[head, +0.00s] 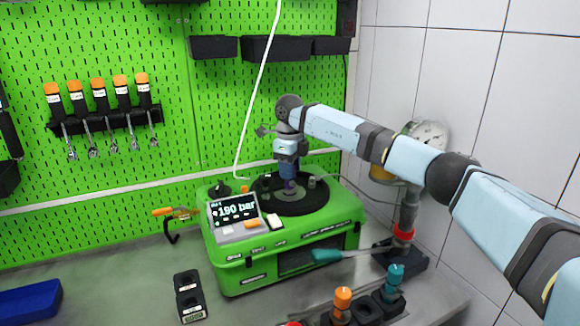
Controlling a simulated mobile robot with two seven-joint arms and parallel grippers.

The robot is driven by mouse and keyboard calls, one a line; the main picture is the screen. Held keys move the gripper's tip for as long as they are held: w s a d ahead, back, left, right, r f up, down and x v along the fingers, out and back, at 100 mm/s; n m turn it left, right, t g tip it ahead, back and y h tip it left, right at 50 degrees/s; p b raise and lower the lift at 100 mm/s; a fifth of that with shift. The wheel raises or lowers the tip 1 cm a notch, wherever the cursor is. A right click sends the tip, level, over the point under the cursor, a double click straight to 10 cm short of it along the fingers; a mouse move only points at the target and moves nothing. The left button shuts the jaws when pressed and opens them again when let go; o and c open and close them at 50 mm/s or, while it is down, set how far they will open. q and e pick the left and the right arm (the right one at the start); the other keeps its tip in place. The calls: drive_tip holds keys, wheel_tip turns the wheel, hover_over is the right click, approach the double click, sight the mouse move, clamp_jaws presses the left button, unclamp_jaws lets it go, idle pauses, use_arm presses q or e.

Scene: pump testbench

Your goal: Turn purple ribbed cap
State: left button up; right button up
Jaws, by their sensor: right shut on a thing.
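The purple ribbed cap (290,188) is small and mostly hidden under my right gripper. It stands on the round black top of the green pump testbench (232,274). My right gripper (289,179) points straight down from the wrist and is shut on the cap. The bench's tilted display (234,210) reads 190 bar. My left gripper is not in view.
A pressure gauge (428,135) on a stand is behind my right arm. Orange-topped (342,298) and teal-topped (395,277) parts stand in front. A black block (188,297) and blue tray (29,300) lie left. Tools hang on the green pegboard (210,110).

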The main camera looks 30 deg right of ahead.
drive_tip(key=n+p, duration=0.1)
drive_tip(key=n, duration=0.4)
drive_tip(key=shift+r, duration=0.1)
drive_tip(key=shift+n, duration=2.1)
drive_tip(key=o, duration=0.9)
wheel_tip(320, 180, up, 14)
drive_tip(key=shift+f+b, duration=0.15)
drive_tip(key=shift+b, duration=0.25)
